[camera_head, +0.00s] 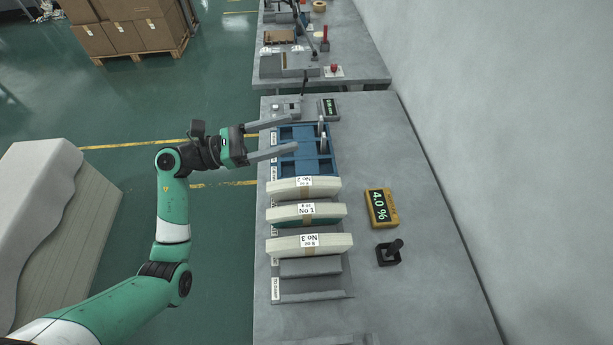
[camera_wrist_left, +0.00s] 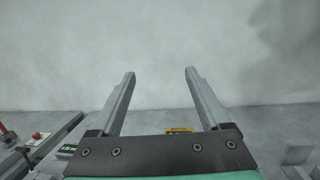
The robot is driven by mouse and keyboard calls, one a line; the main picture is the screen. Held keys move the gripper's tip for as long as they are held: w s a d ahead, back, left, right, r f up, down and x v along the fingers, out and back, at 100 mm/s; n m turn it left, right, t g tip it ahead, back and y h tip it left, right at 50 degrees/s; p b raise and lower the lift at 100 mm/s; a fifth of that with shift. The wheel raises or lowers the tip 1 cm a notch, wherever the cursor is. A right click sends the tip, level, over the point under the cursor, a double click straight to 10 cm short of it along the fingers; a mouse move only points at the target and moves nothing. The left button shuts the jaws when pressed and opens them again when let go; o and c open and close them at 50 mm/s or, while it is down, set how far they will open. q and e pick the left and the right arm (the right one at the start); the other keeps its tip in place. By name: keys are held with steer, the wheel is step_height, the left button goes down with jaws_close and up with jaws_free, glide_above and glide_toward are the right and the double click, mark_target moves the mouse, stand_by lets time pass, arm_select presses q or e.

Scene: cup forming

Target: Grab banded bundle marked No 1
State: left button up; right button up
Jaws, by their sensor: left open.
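Three banded cream bundles lie in a row on the grey bench in the head view. The bundle marked No 1 (camera_head: 330,211) is in the middle, with a green layer under its cream top. The bundle marked No 2 (camera_head: 329,189) lies just beyond it, and the bundle marked No 3 (camera_head: 335,245) lies on the near side. My left gripper (camera_head: 294,135) is open and empty above the blue tray, beyond the bundles. Its two fingers also show spread apart in the left wrist view (camera_wrist_left: 160,75), with nothing between them. My right gripper is not in view.
The blue tray (camera_head: 304,176) with compartments sits past the bundles. A yellow display reading 4.0 % (camera_head: 381,208) and a black joystick box (camera_head: 389,252) stand to the right. Cartons (camera_head: 128,38) stand on the floor.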

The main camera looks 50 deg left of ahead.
arm_select(q)
step_height(320, 180, down, 13)
steer(key=s+a+g+y+b, duration=0.1)
steer(key=s+a+g+b, duration=0.1)
steer(key=g, duration=0.1)
steer(key=m+g+y+b, duration=0.1)
steer(key=g+b, duration=0.1)
steer(key=g, duration=0.1)
glide_toward(302, 209)
steer(key=x, duration=0.4)
steer(key=shift+w+d+f+b, duration=0.15)
steer(key=shift+w+f+b, duration=0.05)
steer(key=shift+f+b, duration=0.15)
steer(key=b+x, duration=0.1)
steer(key=x, duration=0.4)
steer(key=shift+d+r, duration=0.1)
steer(key=shift+d, duration=0.05)
jaws_close()
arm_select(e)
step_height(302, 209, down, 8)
arm_select(q)
steer(key=shift+r, duration=0.1)
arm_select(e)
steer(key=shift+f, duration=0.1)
